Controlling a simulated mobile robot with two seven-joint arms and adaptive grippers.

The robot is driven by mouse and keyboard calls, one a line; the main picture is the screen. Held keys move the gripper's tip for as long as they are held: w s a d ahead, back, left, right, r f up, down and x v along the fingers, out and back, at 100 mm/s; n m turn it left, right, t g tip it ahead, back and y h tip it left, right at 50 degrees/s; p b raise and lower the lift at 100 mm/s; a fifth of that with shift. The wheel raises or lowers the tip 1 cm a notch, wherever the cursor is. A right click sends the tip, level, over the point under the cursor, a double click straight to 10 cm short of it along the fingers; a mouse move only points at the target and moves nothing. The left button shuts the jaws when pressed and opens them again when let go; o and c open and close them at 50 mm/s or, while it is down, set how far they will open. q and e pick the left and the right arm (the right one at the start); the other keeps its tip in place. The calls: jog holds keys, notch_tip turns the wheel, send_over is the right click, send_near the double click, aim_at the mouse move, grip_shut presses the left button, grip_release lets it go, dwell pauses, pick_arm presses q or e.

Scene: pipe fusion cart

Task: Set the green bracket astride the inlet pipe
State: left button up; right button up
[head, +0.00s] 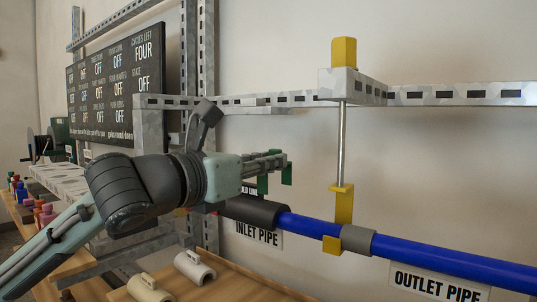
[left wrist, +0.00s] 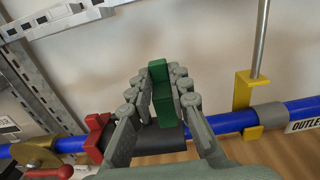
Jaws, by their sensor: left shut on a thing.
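My left gripper (head: 276,163) comes in from the left and is shut on the green bracket (head: 287,175), held above the pipe. In the left wrist view the green bracket (left wrist: 160,92) sits between the two fingers of the gripper (left wrist: 160,88). The blue inlet pipe (head: 305,225) runs across below it, with a black sleeve (head: 250,211) at its left part. The bracket appears apart from the pipe in the head view. In the left wrist view the bracket overlaps the black sleeve (left wrist: 150,143). My right gripper is not in view.
A yellow clamp (head: 343,205) hangs on a rod at a grey collar (head: 358,242) to the right. A red fitting (left wrist: 97,135) and brass part (left wrist: 42,158) are left of the sleeve. White half-shells (head: 195,267) lie on the wooden shelf. A metal rail (head: 440,95) crosses above.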

aim_at(266, 213)
pick_arm(q)
jog(key=shift+f, duration=1.65)
jog(key=shift+f+b, duration=0.45)
jog(key=shift+f, duration=0.8)
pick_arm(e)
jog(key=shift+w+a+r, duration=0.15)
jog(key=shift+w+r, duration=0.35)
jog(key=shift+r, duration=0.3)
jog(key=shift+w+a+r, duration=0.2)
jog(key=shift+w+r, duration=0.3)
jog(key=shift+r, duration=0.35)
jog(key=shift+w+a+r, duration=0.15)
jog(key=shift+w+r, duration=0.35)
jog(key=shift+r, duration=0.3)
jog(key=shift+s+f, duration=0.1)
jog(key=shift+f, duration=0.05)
pick_arm(q)
jog(key=shift+f, duration=0.4)
